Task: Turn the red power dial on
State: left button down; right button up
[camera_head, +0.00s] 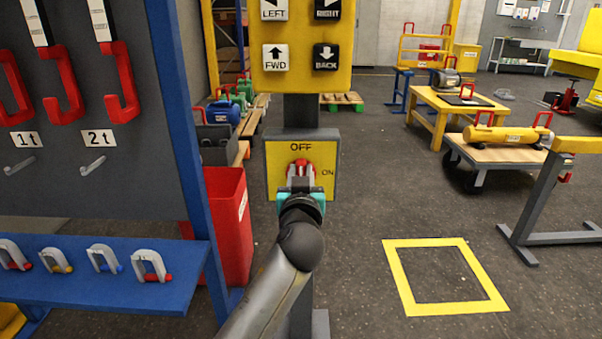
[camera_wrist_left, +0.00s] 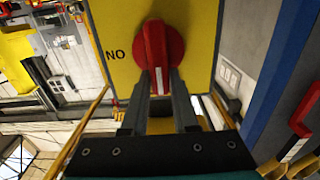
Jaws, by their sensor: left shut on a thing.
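The red power dial (camera_head: 299,164) sits on a yellow panel (camera_head: 275,188) marked OFF above it and ON to its right. In the left wrist view the panel is upside down, and the dial (camera_wrist_left: 161,38) has a white mark on the side facing my gripper, which is the OFF side. My left gripper (camera_head: 301,177) is in front of the panel with its two fingers around the dial's grip. In the left wrist view the fingertips (camera_wrist_left: 160,75) are close against the dial. My right gripper is not in view.
A yellow board with LEFT, RIGHT, FWD and BACK buttons (camera_head: 325,57) is above the panel on the same post. A blue rack (camera_head: 105,270) with shackles and a red bin (camera_head: 228,220) stand to the left. A yellow floor square (camera_head: 455,309) lies right on open floor.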

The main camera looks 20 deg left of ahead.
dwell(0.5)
pick_arm(q)
jog(key=shift+w+d+f+m+p, duration=0.1)
jog(key=shift+d+f+m+p, duration=0.3)
jog(key=shift+m+p, duration=1.75)
jog(key=shift+w+d+f+m+p, duration=0.15)
jog(key=shift+d+f+m+p, duration=0.3)
jog(key=shift+m, duration=3.35)
jog(key=shift+w+d+f+m+p, duration=0.1)
jog(key=shift+d+f+m+p, duration=0.3)
jog(key=shift+m+p, duration=1.75)
pick_arm(e)
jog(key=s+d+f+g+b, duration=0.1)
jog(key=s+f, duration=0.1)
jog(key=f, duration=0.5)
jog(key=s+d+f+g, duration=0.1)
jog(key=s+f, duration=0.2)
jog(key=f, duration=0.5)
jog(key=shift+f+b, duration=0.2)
jog(key=shift+b, duration=0.15)
pick_arm(q)
jog(key=shift+m, duration=1)
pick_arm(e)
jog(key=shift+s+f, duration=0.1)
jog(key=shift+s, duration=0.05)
pick_arm(q)
jog(key=c, duration=0.7)
grip_release()
jog(key=shift+s, duration=0.1)
